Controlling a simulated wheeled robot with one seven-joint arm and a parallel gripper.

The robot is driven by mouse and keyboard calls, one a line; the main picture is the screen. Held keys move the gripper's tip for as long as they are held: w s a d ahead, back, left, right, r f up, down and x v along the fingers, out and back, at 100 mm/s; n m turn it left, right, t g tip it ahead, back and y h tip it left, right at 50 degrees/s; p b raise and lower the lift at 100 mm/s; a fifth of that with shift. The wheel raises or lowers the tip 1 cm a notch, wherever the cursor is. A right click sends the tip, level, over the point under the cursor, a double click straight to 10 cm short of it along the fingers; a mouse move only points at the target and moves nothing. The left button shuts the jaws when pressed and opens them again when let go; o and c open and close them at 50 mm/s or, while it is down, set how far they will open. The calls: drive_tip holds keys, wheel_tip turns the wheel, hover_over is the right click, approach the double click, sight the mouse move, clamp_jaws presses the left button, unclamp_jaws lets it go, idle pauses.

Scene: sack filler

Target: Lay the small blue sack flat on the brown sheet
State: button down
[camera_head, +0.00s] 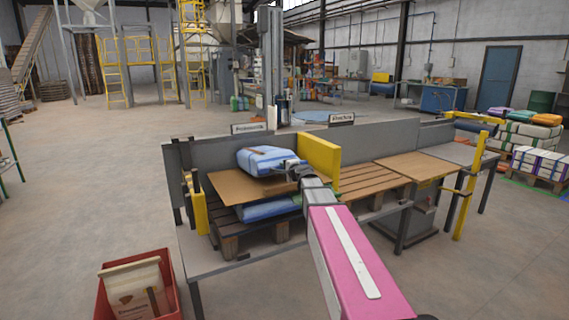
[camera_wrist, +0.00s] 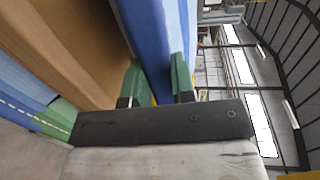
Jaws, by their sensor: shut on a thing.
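The small blue sack (camera_head: 262,158) lies roughly level over the back part of the brown sheet (camera_head: 230,187) in the head view. My gripper (camera_head: 295,170) is at its right end. In the wrist view the green fingers of my gripper (camera_wrist: 160,78) are shut on the edge of the blue sack (camera_wrist: 158,35), one finger on each face. The brown sheet (camera_wrist: 75,40) is close beside the sack's lower face there. I cannot tell whether the sack's whole underside touches the sheet. The sheet rests above blue sacks (camera_head: 268,209) on a pallet; my arm hides its right part.
A grey back wall (camera_head: 380,137) runs behind, with two label signs. A bare wooden pallet (camera_head: 365,178) and a brown board (camera_head: 415,166) lie to the right. A red bin (camera_head: 170,270) stands at the front left.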

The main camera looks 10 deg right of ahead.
drive_tip(key=shift+f+t, duration=0.5)
drive_tip(key=shift+f, duration=1.4)
drive_tip(key=c, duration=0.9)
unclamp_jaws()
drive_tip(key=v, duration=1)
drive_tip(key=shift+s+d, duration=0.2)
drive_tip(key=shift+s, duration=0.15)
